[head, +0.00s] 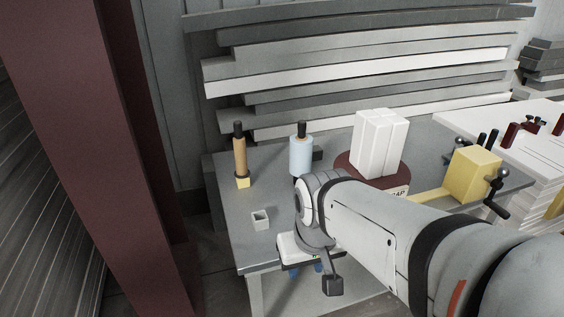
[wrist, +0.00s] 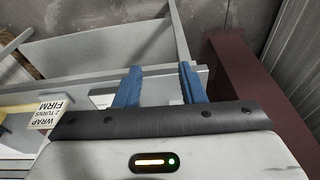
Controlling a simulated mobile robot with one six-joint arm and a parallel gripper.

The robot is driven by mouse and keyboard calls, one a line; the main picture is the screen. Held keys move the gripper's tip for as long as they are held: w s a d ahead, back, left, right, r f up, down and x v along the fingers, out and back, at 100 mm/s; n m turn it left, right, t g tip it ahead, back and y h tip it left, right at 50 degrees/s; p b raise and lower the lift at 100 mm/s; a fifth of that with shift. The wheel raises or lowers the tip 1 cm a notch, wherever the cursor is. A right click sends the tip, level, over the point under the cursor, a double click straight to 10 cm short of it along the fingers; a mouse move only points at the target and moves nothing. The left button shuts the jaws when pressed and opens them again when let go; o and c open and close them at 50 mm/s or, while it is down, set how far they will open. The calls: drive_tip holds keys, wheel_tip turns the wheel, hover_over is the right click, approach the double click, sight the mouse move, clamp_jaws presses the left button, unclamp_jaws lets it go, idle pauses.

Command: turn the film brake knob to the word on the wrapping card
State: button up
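The wrapping card (wrist: 48,114) shows upside down at the left of the wrist view and reads "WRAP 2 TURNS FIRM". A light blue film roll (head: 301,156) with a black top stands upright on the grey table in the head view. A small dark block beside the roll is too small to identify; I cannot make out the brake knob or its markings. My gripper (wrist: 159,87) has its two blue fingers apart with nothing between them. In the head view its fingers (head: 305,270) show partly below the wrist, at the table's front edge, away from the roll.
An orange-brown roll (head: 240,156) on a yellow base and a small grey open box (head: 260,219) stand left on the table (head: 240,240). White blocks (head: 378,143) stand on a dark red round turntable (head: 345,168). A yellow block with black handles (head: 474,172) is right. A maroon post (head: 110,150) stands left.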

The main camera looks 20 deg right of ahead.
drive_tip(key=shift+o, duration=1.4)
drive_tip(key=shift+w+r, duration=0.2)
drive_tip(key=shift+w, duration=0.2)
drive_tip(key=shift+o, duration=1.3)
drive_tip(key=w+d+r+n+p, duration=0.1)
drive_tip(key=w+d+r+n, duration=0.1)
drive_tip(key=w, duration=0.5)
drive_tip(key=shift+w+d+n+g+p, duration=0.25)
drive_tip(key=shift+d+n+g, duration=0.2)
drive_tip(key=shift+n, duration=0.25)
drive_tip(key=w+d+f+n+p, duration=0.1)
drive_tip(key=w+d+n, duration=0.2)
drive_tip(key=w, duration=0.3)
drive_tip(key=w+d+f+n+g+p, duration=0.1)
drive_tip(key=w+d+f+n, duration=0.1)
drive_tip(key=w+d, duration=0.3)
drive_tip(key=w+d+f+n+p, duration=0.1)
drive_tip(key=w+d+f+n, duration=0.1)
drive_tip(key=w+d, duration=0.3)
drive_tip(key=shift+w+n+g, duration=0.25)
drive_tip(key=shift+w+n, duration=0.55)
drive_tip(key=shift+w, duration=0.2)
drive_tip(key=shift+w+d+f, duration=0.15)
drive_tip(key=shift+d+f, duration=0.05)
drive_tip(key=shift+f, duration=0.05)
wheel_tip(320, 180, down, 8)
drive_tip(key=shift+r, duration=0.25)
drive_tip(key=shift+c, duration=0.4)
